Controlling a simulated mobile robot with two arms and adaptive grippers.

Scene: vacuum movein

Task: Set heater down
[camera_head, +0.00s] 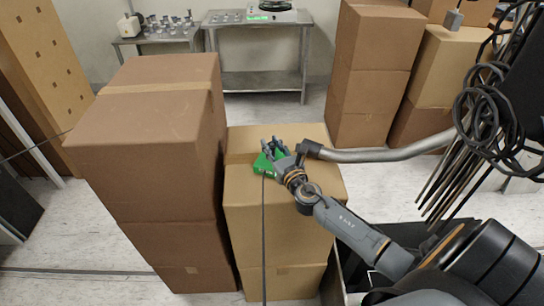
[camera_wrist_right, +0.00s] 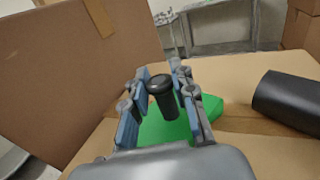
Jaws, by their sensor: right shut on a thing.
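The heater seems to be the green piece (camera_head: 264,167) with a black cylindrical post; no label shows. My right gripper (camera_head: 274,150) is over the top of the tan box stack (camera_head: 285,205), with its fingers around this piece. In the right wrist view, the black post (camera_wrist_right: 163,97) stands between the two fingers of my right gripper (camera_wrist_right: 160,88), and the green body (camera_wrist_right: 208,107) lies below and behind them. The green piece is at the box top; I cannot tell whether it touches. My left gripper is not in view.
A taller brown box stack (camera_head: 150,130) stands close on the left. A grey pipe (camera_head: 385,154) with a black end (camera_wrist_right: 288,100) reaches beside my right gripper. A thin dark cord (camera_head: 264,235) hangs down the tan stack's front. A metal table (camera_head: 258,20) stands at the back.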

